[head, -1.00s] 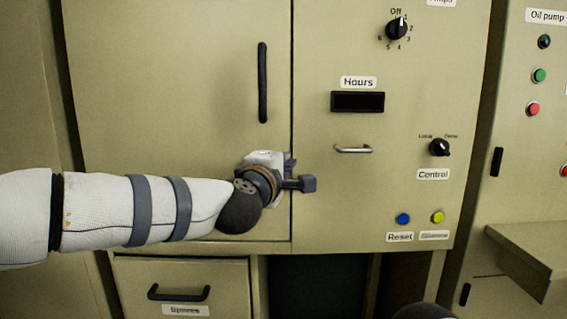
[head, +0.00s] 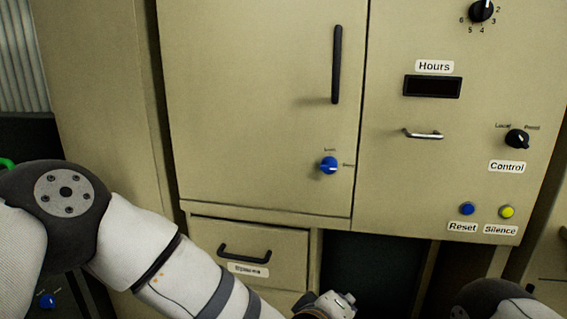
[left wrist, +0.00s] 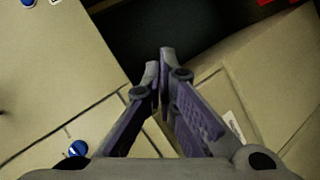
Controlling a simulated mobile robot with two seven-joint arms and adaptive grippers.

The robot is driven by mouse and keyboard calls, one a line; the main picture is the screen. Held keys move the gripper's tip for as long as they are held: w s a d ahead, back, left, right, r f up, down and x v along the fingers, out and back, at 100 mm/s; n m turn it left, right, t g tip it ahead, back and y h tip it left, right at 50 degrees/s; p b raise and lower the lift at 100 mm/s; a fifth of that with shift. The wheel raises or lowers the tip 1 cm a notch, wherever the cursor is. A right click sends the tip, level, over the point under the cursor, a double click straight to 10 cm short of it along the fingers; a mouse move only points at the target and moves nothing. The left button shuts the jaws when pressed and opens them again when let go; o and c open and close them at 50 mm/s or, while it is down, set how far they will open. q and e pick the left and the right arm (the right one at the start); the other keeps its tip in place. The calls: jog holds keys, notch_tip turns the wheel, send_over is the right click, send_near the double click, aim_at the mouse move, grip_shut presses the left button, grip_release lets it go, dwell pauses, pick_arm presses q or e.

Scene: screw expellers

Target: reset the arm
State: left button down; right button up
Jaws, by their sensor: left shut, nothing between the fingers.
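My left arm (head: 160,250) comes in from the left, and its wrist and gripper (head: 325,305) are low at the bottom edge of the head view, below the cabinet door. In the left wrist view the left gripper (left wrist: 159,62) has its two fingers together with nothing between them. It is apart from the blue lock knob (head: 329,165) on the cabinet door (head: 260,100). A blue knob also shows at lower left in the left wrist view (left wrist: 78,149). My right gripper is not in view.
The door has a dark vertical handle (head: 337,65). A Spares drawer (head: 245,252) is below it, beside a dark open recess (head: 375,275). The right panel has a small metal handle (head: 423,134), a Control knob (head: 517,139), a blue Reset button (head: 467,209) and a yellow Silence button (head: 507,212).

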pick_arm(q)
jog(key=s+a+f+m+g+y+p, duration=0.1)
jog(key=s+a+f+m+g+y, duration=0.45)
jog(key=s+a+f, duration=1.5)
jog(key=s+a+r+g, duration=0.1)
jog(key=s+a+g, duration=0.1)
jog(key=s+a, duration=0.2)
jog(key=s+a+r+g+y+p, duration=0.1)
jog(key=s+a, duration=0.4)
jog(key=s, duration=0.6)
jog(key=s+a+g, duration=0.4)
jog(key=s+a, duration=0.1)
jog(key=s, duration=0.2)
jog(key=shift+s+r+y, duration=0.35)
jog(key=shift+s+r, duration=0.05)
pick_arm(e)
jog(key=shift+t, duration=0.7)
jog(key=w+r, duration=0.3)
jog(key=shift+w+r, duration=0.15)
pick_arm(q)
jog(key=shift+w+m, duration=0.1)
jog(key=shift+m, duration=0.15)
